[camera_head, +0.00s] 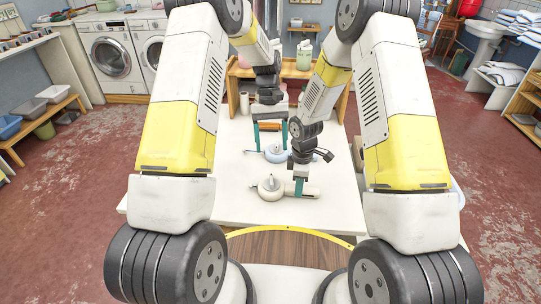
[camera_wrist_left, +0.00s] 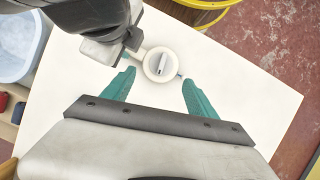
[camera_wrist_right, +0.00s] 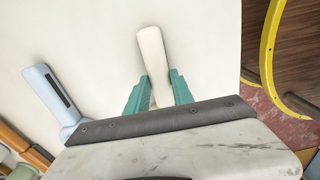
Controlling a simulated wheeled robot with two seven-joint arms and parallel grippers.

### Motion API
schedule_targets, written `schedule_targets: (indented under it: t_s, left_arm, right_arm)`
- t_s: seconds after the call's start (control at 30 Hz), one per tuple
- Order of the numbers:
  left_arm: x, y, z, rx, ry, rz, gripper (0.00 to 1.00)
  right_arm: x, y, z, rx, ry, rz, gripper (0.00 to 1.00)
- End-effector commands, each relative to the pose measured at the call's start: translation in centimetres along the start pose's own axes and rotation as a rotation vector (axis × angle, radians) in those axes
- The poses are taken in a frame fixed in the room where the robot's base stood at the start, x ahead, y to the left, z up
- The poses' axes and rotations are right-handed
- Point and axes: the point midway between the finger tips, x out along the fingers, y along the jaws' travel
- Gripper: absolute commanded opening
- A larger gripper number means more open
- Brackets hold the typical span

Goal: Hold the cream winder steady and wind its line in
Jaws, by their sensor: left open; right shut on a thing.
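The cream winder (camera_head: 269,190) lies flat on the white table, its round drum to the left and its handle (camera_wrist_right: 152,52) to the right. My right gripper (camera_head: 299,187) is shut on the handle; its fingers (camera_wrist_right: 158,88) sit on both sides of it. My left gripper (camera_head: 269,128) is open and empty, farther back and above the table. In the left wrist view, the drum (camera_wrist_left: 153,73) with its grey crank knob (camera_wrist_left: 164,64) shows ahead between the open fingers (camera_wrist_left: 157,78), apart from them. A short dark stub sticks out from the drum. The line itself is hard to make out.
A pale blue winder (camera_head: 276,154) lies behind the cream one; its handle (camera_wrist_right: 44,88) shows beside my right gripper. A wooden shelf unit (camera_head: 235,88) stands at the table's back. A yellow curved rail (camera_head: 290,230) runs before the front edge. The table's left part is clear.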

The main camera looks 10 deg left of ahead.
Motion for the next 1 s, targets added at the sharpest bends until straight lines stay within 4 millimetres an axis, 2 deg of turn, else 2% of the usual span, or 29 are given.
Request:
schedule_targets:
  t_s: [0.07, 0.2, 0.4, 0.5, 0.6, 0.77, 1.0]
  left_arm:
    - [0.4, -0.2, 1.0, -0.128, 0.004, 0.059, 0.71]
    - [1.1, -1.0, 2.5, -0.502, 0.012, 0.221, 0.71]
    - [1.5, -3.5, 3.5, -1.05, 0.011, 0.44, 0.71]
    - [1.6, -4.8, 3.6, -1.236, 0.007, 0.511, 0.71]
    - [1.8, -5.5, 3.7, -1.34, 0.003, 0.548, 0.71]
    - [3.1, -5.2, 3.2, -1.376, 0.0, 0.56, 0.71]
    - [7.4, -3.4, 1.8, -1.373, -0.001, 0.555, 0.71]
  right_arm:
    - [0.0, 0.0, 0.0, 0.0, 0.0, 0.0, 0.0]
    - [0.0, 0.0, 0.0, 0.0, 0.0, 0.0, 0.0]
    - [0.0, 0.0, 0.0, 0.0, 0.0, 0.0, 0.0]
    - [0.0, 0.0, 0.0, 0.0, 0.0, 0.0, 0.0]
    - [0.0, 0.0, 0.0, 0.0, 0.0, 0.0, 0.0]
    - [0.0, 0.0, 0.0, 0.0, 0.0, 0.0, 0.0]
    - [0.0, 0.0, 0.0, 0.0, 0.0, 0.0, 0.0]
